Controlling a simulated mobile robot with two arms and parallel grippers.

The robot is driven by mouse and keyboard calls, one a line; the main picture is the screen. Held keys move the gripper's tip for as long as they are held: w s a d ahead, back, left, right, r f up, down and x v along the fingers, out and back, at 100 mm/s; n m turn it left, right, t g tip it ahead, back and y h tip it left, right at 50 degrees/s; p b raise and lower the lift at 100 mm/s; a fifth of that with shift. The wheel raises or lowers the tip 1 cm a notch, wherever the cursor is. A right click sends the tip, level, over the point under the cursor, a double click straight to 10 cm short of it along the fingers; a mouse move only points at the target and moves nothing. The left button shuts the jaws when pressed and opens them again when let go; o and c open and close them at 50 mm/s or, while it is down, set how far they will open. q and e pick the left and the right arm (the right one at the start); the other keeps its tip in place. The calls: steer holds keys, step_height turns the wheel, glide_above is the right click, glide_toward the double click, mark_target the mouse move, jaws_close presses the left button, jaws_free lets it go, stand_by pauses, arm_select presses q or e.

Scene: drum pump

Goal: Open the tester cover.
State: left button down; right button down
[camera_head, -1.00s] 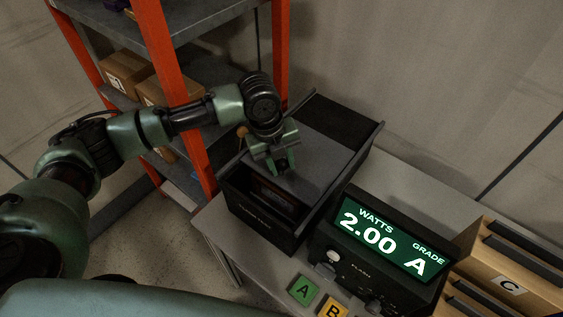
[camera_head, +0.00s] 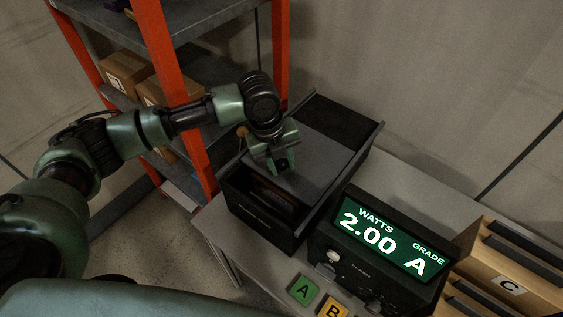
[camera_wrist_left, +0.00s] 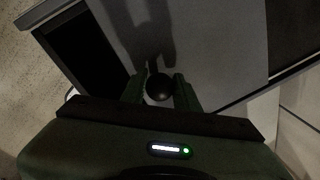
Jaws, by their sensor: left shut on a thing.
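The tester (camera_head: 262,222) is a black box on the bench, with a flat dark grey cover (camera_head: 325,160) on top. The cover lies over the middle of the box; a dark opening (camera_head: 268,188) shows at its front end. My left gripper (camera_head: 283,164) reaches down from the left to the front part of the cover. In the left wrist view, a round black knob (camera_wrist_left: 159,87) sits between its two fingers, on the grey cover (camera_wrist_left: 215,55). The fingers are shut on this knob. The dark opening (camera_wrist_left: 85,60) also shows there, at the left. My right gripper is not in view.
A display box (camera_head: 385,240) reading 2.00 watts, grade A, stands right of the tester. Wooden drawers (camera_head: 515,275) stand at right. An orange-post shelf (camera_head: 196,125) is close behind my left arm.

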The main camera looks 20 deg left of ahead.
mark_target(302, 153)
arm_select(q)
steer(key=w+d, duration=0.1)
steer(key=w, duration=0.1)
steer(key=w+d, duration=0.1)
steer(key=w, duration=0.5)
steer(key=shift+d+b, duration=0.35)
steer(key=shift+d, duration=0.05)
steer(key=c, duration=1.1)
jaws_free()
steer(key=shift+s, duration=0.1)
steer(key=shift+o, duration=0.2)
steer(key=shift+a+r, duration=0.15)
steer(key=shift+r, duration=0.4)
step_height(302, 153, up, 7)
steer(key=a+b, duration=0.1)
steer(key=b, duration=0.1)
steer(key=shift+s+f, duration=0.2)
steer(key=shift+s, duration=0.2)
steer(key=shift+s+f, duration=0.1)
